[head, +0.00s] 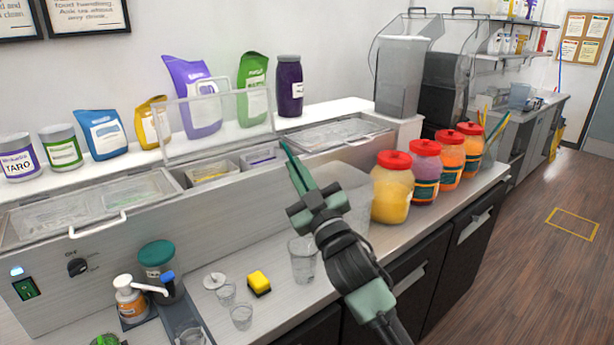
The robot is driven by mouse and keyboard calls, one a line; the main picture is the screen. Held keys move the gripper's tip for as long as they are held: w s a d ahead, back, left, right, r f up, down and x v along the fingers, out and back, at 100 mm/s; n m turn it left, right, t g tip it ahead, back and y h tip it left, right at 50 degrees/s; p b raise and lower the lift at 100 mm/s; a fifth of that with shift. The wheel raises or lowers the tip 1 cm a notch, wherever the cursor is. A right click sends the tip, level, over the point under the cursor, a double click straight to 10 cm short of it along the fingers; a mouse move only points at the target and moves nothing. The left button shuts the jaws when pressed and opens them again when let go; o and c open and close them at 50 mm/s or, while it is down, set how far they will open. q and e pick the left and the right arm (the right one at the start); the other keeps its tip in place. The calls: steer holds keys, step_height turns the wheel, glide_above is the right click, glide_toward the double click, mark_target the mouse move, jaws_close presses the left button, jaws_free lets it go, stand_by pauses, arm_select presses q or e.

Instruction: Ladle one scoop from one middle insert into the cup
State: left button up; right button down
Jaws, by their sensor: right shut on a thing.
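The sealer counter's middle section has its clear lid (215,125) raised. Below it are two open inserts, one with yellow contents (210,172) and one with a pale purple rim (260,156). My right gripper (286,150) reaches up from the lower right, its green fingers together beside the right insert. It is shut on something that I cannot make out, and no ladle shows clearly. A clear, empty-looking cup (303,262) stands upright on the counter below the gripper. My left gripper is not in view.
Several red-lidded jars (393,190) stand right of my arm, with a clear container (352,205) partly hidden behind it. A yellow sponge (259,282), small cups (241,316) and a pump bottle (131,300) are on the front counter. Closed lids (95,205) flank the middle.

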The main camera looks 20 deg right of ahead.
steer(key=s+a+f+n+g+y+b, duration=0.1)
steer(key=s+a+f+n+y+b, duration=0.3)
steer(key=n+b, duration=0.5)
steer(key=s+a+f+n+g+y+b, duration=0.2)
steer(key=s+a+f+n+y+b, duration=0.2)
steer(key=a+f+n+y+b, duration=0.3)
step_height(320, 180, down, 4)
steer(key=n+y+b, duration=0.1)
steer(key=n+b, duration=0.1)
steer(key=b, duration=0.1)
stand_by(0.6)
